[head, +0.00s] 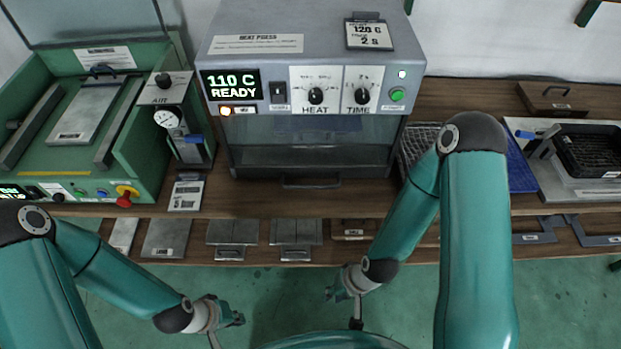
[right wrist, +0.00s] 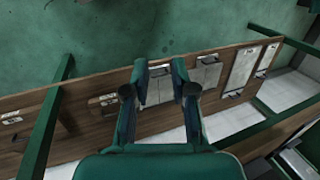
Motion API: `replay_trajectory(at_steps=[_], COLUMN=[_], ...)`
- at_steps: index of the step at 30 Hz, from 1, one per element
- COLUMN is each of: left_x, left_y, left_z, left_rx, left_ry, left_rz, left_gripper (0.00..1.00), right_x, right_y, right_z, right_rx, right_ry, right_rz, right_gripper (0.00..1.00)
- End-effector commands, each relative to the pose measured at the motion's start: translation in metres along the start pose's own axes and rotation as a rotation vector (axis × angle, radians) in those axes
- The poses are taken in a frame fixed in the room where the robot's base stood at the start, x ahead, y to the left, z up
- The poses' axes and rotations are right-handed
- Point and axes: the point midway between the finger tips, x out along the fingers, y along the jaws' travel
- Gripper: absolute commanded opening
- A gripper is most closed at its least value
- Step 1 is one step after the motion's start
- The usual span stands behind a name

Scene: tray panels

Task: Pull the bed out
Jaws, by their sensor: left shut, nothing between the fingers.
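The heat press (head: 260,50) is a grey box on the bench, its display reading 110 C READY. Below its dark glass front, a dark handle (head: 311,184) sticks out at the lower edge; I take it to be the bed's handle. The bed itself is hard to make out behind the glass. My left gripper (head: 238,319) is shut and empty, low and in front of the bench, apart from the press. My right gripper (head: 340,298) is also in front of the bench, below the handle; in the right wrist view its fingers (right wrist: 160,76) are apart with nothing held between them.
A green machine (head: 140,165) with a red stop button stands left of the press, with a gauge stand (head: 187,140) between. A blue mat (head: 520,165) and dark tray (head: 590,150) lie to the right. Metal plates (head: 232,232) lie on the lower shelf. Green floor in front is open.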

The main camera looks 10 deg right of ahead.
Motion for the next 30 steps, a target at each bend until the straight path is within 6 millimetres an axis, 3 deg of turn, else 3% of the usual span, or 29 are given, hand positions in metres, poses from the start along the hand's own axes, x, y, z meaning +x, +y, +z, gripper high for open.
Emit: replay_trajectory(at_steps=[4,6,12,18,24,30], left_x=[0.0,0.002,0.056,0.123,0.194,0.263], left_y=[0.0,-0.001,-0.02,-0.045,-0.07,-0.095], left_z=[0.0,0.0,0.0,-0.001,-0.001,-0.002], left_rx=[0.0,0.0,0.0,0.0,0.0,0.0], left_ry=[0.0,0.0,-0.001,0.0,0.0,0.0], left_rz=[0.0,0.0,0.0,0.0,0.0,0.0], left_gripper=[0.0,0.0,0.0,0.0,0.0,0.0], right_x=[-0.001,-0.011,-0.029,-0.06,-0.095,-0.122], right_y=[0.011,0.018,0.03,0.019,-0.001,-0.018], right_z=[-0.004,-0.021,-0.089,-0.14,-0.155,-0.14], right_rx=[0.213,0.346,0.63,0.828,0.949,0.973], right_ry=[0.029,0.093,0.358,0.619,0.8,0.889], right_rz=[0.046,0.069,0.048,-0.109,-0.363,-0.643], right_gripper=[0.39,0.39,0.39,0.39,0.39,0.39])
